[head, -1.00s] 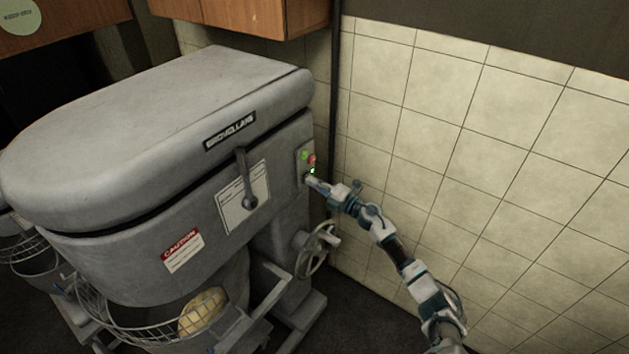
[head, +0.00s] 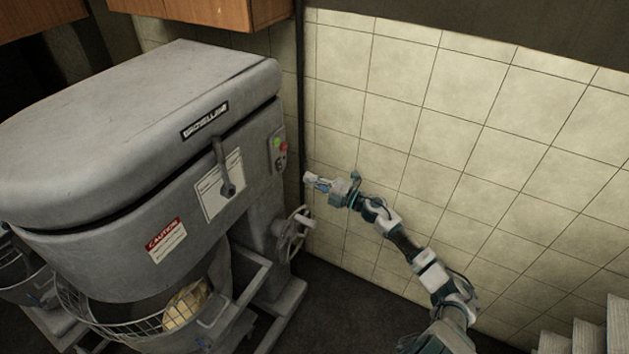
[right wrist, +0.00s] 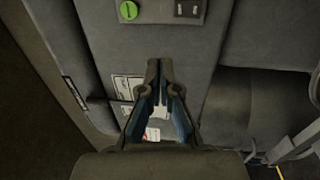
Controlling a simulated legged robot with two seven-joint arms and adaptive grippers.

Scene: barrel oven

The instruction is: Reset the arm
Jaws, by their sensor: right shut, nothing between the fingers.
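My right gripper (head: 309,178) is shut and empty in the head view. It is in front of the tiled wall, just right of the grey mixer (head: 120,120) and apart from its control panel (head: 279,151). The panel carries a green and a red button. In the right wrist view the closed fingertips (right wrist: 159,66) point at the machine's grey side, below a green button (right wrist: 128,10) and a dark switch (right wrist: 187,9). My right arm reaches in from the lower right. My left gripper is not in view.
A handwheel (head: 292,236) sticks out of the machine below my right gripper. A wire guard (head: 110,318) surrounds the bowl, with dough (head: 186,303) inside. The tiled wall (head: 450,150) stands behind my arm. Wooden cabinets (head: 200,12) hang above. Pale steps (head: 585,335) show at the lower right.

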